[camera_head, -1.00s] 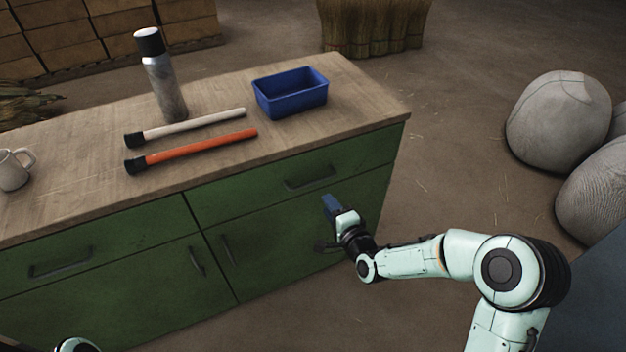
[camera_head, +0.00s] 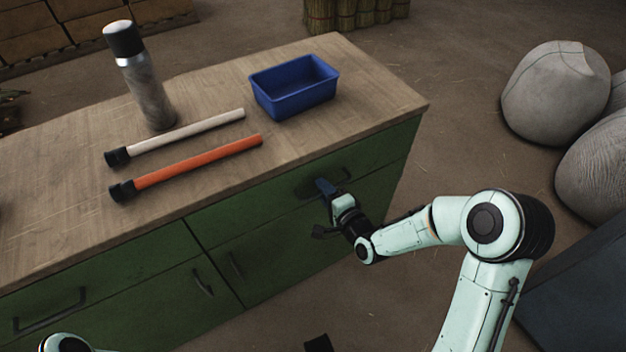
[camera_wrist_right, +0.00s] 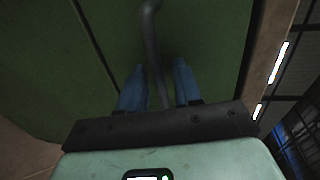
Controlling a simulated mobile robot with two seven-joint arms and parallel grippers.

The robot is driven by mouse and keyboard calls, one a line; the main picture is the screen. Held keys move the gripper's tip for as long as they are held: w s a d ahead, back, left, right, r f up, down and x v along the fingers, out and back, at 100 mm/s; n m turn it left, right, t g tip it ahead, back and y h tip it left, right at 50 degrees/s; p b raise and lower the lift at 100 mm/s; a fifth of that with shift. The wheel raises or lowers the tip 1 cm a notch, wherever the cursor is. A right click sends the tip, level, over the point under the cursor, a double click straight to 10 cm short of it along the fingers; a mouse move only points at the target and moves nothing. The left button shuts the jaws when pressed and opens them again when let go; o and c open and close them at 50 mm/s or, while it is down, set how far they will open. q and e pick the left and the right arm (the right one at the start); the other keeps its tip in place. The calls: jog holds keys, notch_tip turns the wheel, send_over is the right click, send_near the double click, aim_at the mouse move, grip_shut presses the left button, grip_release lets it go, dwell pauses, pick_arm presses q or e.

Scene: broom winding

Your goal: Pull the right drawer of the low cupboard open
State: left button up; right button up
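The low cupboard (camera_head: 130,255) is green with a wooden top. Its right drawer (camera_head: 245,207) is at the upper right of the front and looks shut. The drawer's dark handle (camera_head: 340,177) is partly hidden by my right gripper (camera_head: 324,190), which is at the handle. In the right wrist view, the grey handle bar (camera_wrist_right: 150,35) runs down between the two blue fingers of my right gripper (camera_wrist_right: 158,85). The fingers are apart, with a gap on each side of the bar.
On the top are a blue bin (camera_head: 295,88), a metal flask (camera_head: 147,85), a pale stick (camera_head: 190,135) and an orange stick (camera_head: 200,163). Below are cupboard doors. Pale sacks (camera_head: 555,90) lie at the right. Floor in front looks mostly clear.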

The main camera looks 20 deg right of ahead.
jog(key=shift+w+f, duration=0.1)
jog(key=shift+w, duration=0.15)
jog(key=shift+s, duration=0.1)
grip_shut()
